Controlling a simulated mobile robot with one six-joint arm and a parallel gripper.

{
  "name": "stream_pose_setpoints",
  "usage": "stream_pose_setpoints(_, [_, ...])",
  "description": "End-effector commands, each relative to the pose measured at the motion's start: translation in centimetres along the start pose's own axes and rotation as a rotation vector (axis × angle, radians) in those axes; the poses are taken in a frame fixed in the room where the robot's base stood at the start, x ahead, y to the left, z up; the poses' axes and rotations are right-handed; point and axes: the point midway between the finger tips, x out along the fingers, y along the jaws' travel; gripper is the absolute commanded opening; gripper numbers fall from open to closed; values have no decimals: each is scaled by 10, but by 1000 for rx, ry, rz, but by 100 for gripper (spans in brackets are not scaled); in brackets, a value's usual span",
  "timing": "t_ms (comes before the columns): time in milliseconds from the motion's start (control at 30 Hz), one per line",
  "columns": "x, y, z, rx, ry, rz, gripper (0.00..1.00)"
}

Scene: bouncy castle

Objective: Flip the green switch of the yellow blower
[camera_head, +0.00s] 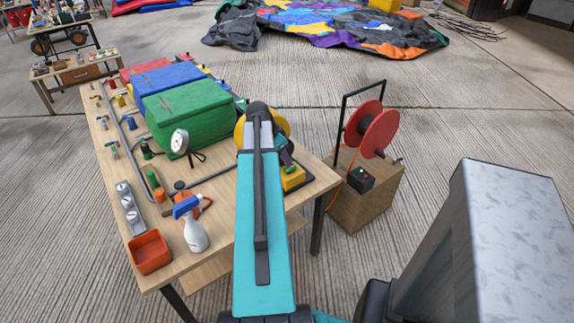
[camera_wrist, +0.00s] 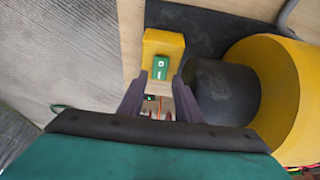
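The yellow blower (camera_wrist: 285,80) fills the right side of the wrist view, with a dark round part facing left. In the head view the blower (camera_head: 281,122) is partly hidden behind my arm. A yellow switch box (camera_wrist: 163,42) carries the green rocker switch (camera_wrist: 160,68), marked with a circle and a bar. The box (camera_head: 294,179) also shows in the head view at the table's right edge. My gripper (camera_wrist: 160,82) is open and empty, with its two dark fingers apart. The switch appears just beyond and between the fingertips. Contact cannot be told.
The blower is on a wooden table (camera_head: 220,208) with green (camera_head: 190,113), blue and red bundles, a gauge (camera_head: 179,141), a spray bottle (camera_head: 194,233) and an orange bin (camera_head: 150,252). A red reel (camera_head: 379,128) stands on a wooden box at right.

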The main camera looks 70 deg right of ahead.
Motion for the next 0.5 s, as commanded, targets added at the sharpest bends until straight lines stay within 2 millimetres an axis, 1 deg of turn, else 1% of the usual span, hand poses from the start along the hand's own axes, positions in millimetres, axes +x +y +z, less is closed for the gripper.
stream_pose_setpoints(100, [14,0,0,0,-1,2,31])
stream_pose_setpoints(300, [36,0,0,0,-1,2,31])
stream_pose_setpoints(500, [49,0,0,-1,-1,1,31])
